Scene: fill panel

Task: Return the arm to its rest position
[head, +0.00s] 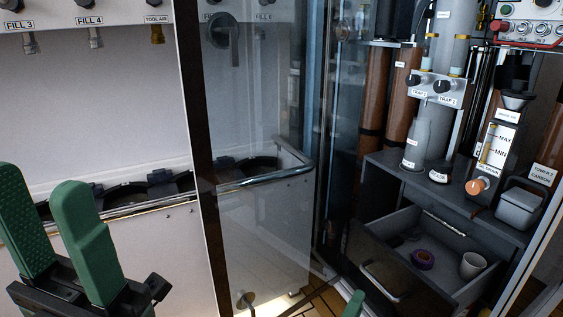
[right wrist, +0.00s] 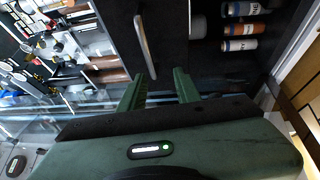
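In the head view, my left gripper (head: 45,192) stands at the lower left, its two green fingers pointing up and apart with nothing between them. It is in front of the white fill panel (head: 85,100). Only a green fingertip of my right gripper (head: 355,303) shows at the bottom edge, left of the open drawer (head: 478,243). In the right wrist view, the right gripper's (right wrist: 158,80) two green fingers are apart and empty. They point toward the dark cabinet, beside the drawer's metal handle (right wrist: 146,45) and apart from it as far as shows.
The drawer holds a purple tape roll (head: 423,259) and a cup (head: 472,265). Bottles (head: 415,145) stand on the cabinet top. Lower bottles (right wrist: 242,28) show in the wrist view.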

